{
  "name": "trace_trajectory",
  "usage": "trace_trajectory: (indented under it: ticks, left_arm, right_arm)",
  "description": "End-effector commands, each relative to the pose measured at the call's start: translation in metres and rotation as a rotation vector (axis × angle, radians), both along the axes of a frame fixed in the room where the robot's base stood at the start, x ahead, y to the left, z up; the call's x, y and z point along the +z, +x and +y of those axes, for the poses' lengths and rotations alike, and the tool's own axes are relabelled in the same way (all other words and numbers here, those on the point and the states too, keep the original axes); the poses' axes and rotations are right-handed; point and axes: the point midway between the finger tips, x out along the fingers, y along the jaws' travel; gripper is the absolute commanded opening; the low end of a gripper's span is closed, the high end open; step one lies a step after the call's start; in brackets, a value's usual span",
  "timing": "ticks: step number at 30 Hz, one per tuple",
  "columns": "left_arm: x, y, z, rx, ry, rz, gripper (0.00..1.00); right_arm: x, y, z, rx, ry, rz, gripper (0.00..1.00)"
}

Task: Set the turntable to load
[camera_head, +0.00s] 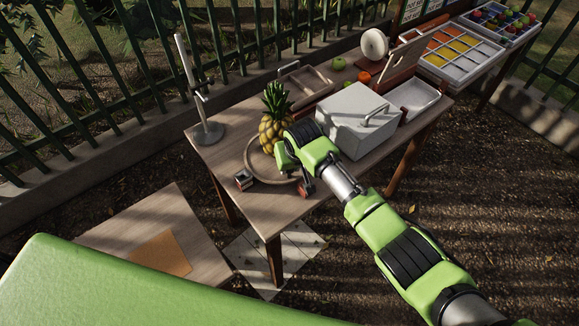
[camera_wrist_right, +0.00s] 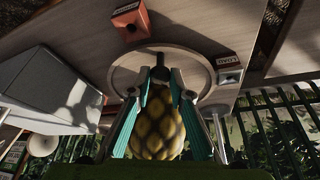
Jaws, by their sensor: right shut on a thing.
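The turntable (camera_head: 249,165) is a round wooden disc on the table, with a pineapple (camera_head: 272,132) standing on it. In the right wrist view the turntable (camera_wrist_right: 196,62) lies behind my fingers, and the pineapple (camera_wrist_right: 158,125) shows between them. My right gripper (camera_wrist_right: 161,72) is shut on a small dark handle (camera_wrist_right: 160,58) near the turntable's rim. A block marked LOAD (camera_wrist_right: 226,61) sits beside the rim, to the right of the handle. A second, reddish block (camera_wrist_right: 128,20) sits to its upper left. My left gripper is not in view.
A light grey box (camera_head: 352,125) with a handle stands right of the pineapple. A lamp-like stand (camera_head: 206,130) is at the table's left corner. A wooden tray (camera_head: 306,84) and loose fruit (camera_head: 339,63) lie behind. A lower wooden surface (camera_head: 150,235) is in front left.

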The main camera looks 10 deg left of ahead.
Motion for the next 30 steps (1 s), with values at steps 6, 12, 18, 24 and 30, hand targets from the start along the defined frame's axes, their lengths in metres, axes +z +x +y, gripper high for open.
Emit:
trace_trajectory:
  ticks: [6, 12, 18, 24, 30]
  left_arm:
    - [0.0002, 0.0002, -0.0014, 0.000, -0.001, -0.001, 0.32]
    - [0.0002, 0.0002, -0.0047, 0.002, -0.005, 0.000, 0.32]
    - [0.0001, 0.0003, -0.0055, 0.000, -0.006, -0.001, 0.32]
    - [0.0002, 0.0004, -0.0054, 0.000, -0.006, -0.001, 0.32]
    - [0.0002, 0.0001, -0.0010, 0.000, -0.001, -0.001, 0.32]
  right_arm:
    - [-0.0001, -0.0001, 0.0019, -0.005, 0.003, 0.001, 0.00]
    - [0.0000, 0.0000, 0.0020, -0.006, 0.004, 0.001, 0.00]
    - [0.0000, 0.0001, 0.0018, -0.006, 0.004, 0.000, 0.37]
    - [0.0001, 0.0005, 0.0011, -0.006, 0.003, 0.000, 0.37]
    - [0.0023, 0.0002, 0.0005, -0.007, 0.003, -0.001, 0.37]
